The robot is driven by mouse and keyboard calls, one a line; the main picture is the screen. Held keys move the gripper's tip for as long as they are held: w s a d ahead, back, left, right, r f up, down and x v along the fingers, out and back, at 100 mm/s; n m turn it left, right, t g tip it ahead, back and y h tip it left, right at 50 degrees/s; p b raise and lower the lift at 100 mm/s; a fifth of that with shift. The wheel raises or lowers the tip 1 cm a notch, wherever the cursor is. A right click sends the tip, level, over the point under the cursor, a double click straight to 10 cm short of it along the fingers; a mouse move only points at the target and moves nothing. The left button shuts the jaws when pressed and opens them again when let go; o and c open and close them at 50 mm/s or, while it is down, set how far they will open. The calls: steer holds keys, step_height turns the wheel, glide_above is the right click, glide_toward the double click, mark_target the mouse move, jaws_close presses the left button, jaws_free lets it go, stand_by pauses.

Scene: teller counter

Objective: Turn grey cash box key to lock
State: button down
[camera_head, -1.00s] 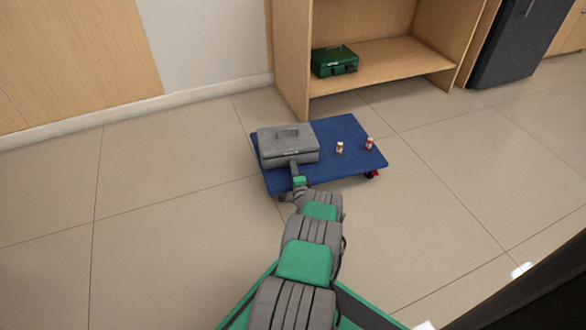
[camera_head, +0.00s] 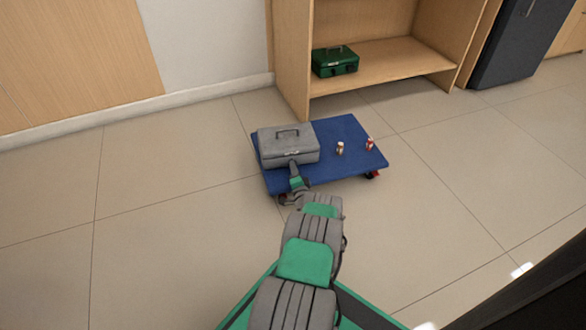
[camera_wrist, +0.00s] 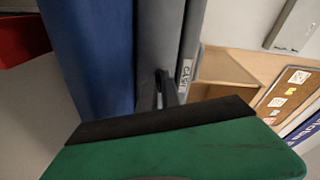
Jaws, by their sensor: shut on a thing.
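The grey cash box (camera_head: 288,150) sits on the left part of a blue platform dolly (camera_head: 340,135), its handle on top. In the wrist view its grey front (camera_wrist: 157,40) runs up and down the picture, with a label reading "CASH" (camera_wrist: 185,75). My gripper (camera_head: 295,166) is at the front face of the box. In the wrist view my gripper's dark fingers (camera_wrist: 167,90) reach to the box front and are shut. The key is hidden between the fingers, so its angle cannot be told.
Two small red-and-white items, one at the dolly's middle (camera_head: 340,148) and one near its right edge (camera_head: 370,144), stand on the dolly. A green cash box (camera_head: 335,61) is on the wooden shelf (camera_head: 390,75) behind. The floor left of the dolly is clear.

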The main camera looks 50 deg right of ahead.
steer(key=n, duration=0.3)
steer(key=shift+d+n, duration=0.1)
steer(key=shift+n, duration=0.3)
steer(key=n, duration=0.3)
steer(key=shift+n, duration=0.3)
steer(key=n, duration=0.3)
steer(key=shift+r+n, duration=0.1)
steer(key=shift+n, duration=1.8)
steer(key=c, duration=1.6)
jaws_free()
steer(key=shift+o, duration=0.2)
